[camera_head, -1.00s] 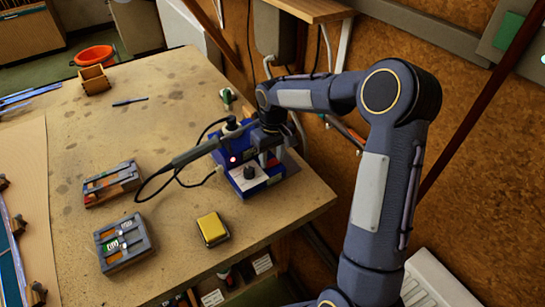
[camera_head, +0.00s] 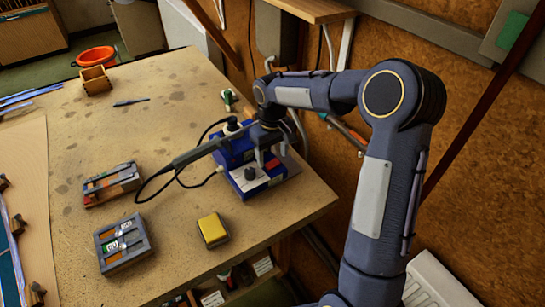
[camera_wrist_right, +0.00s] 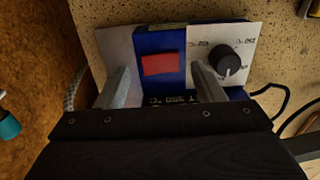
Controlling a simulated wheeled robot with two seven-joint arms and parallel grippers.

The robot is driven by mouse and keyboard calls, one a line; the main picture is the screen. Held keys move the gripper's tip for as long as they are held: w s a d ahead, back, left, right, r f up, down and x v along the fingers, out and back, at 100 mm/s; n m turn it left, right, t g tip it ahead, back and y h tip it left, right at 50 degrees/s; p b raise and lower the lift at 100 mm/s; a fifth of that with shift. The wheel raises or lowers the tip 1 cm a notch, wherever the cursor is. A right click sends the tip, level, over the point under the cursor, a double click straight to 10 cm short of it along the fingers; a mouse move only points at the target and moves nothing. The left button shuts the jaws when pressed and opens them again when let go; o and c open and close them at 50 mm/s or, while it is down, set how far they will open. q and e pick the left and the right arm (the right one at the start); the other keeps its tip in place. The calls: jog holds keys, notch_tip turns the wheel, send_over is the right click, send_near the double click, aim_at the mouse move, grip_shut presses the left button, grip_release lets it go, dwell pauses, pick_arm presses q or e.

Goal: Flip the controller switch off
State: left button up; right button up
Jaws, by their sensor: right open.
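The controller (camera_head: 245,182) is a blue box near the right edge of the bench, with a black knob (camera_head: 250,173) on its front panel. In the right wrist view, its red rocker switch (camera_wrist_right: 160,64) lies between my fingers, left of the knob (camera_wrist_right: 232,62). My right gripper (camera_head: 270,158) is over the controller, fingers pointing down; it also shows in the wrist view (camera_wrist_right: 161,80). It is open and empty, with one finger on either side of the switch. I cannot tell whether it touches the panel. No lit lamp shows on the controller. My left gripper is not in view.
A soldering iron (camera_head: 190,155) sits by the controller, its black cable looping left. A yellow-topped tin (camera_head: 212,230) and two small trays (camera_head: 112,184) (camera_head: 123,243) lie on the bench (camera_head: 185,100). A chipboard wall is close on the right.

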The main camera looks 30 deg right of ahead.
aim_at(273, 164)
notch_tip(273, 164, up, 6)
jog(key=shift+r, duration=0.15)
dwell(0.5)
jog(key=s+a+r+m+t+y, duration=0.1)
jog(key=s+r, duration=0.2)
jog(key=s, duration=0.5)
jog(key=s+a+r+t+y, duration=0.1)
jog(key=s+r+t, duration=0.1)
jog(key=s, duration=0.6)
jog(key=s+a+f+m+t+y, duration=0.1)
jog(key=s+a+f, duration=0.1)
jog(key=s, duration=0.3)
jog(key=s+a+f+m+t, duration=0.1)
jog(key=s+a+f, duration=0.1)
jog(key=s, duration=0.4)
jog(key=shift+s+a+t+y, duration=0.2)
jog(key=shift+a+t+y, duration=0.1)
jog(key=shift+a+y, duration=0.1)
